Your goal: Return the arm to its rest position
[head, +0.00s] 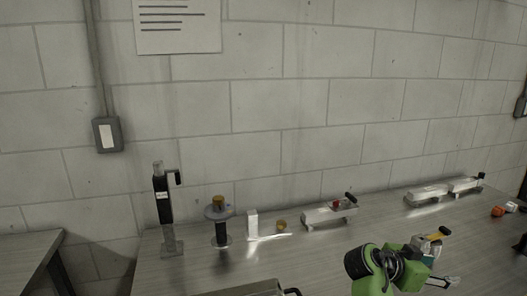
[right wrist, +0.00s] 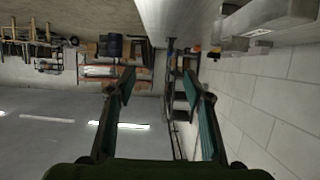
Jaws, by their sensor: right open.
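My right arm, green with a black joint, comes in at the lower right of the head view, over the workbench (head: 320,262). Its gripper (head: 442,278) shows only small there, partly hidden by the arm. In the right wrist view, the two dark teal fingers of the gripper (right wrist: 159,84) stand wide apart with nothing between them. My left gripper is not in view.
On the bench stand a black upright tool (head: 162,205), a dark spool (head: 220,222), a white block (head: 252,223) and a metal piece with a black handle (head: 325,215). More metal parts (head: 440,192) lie at the back right. The right wrist view shows shelving (right wrist: 115,72) and open floor.

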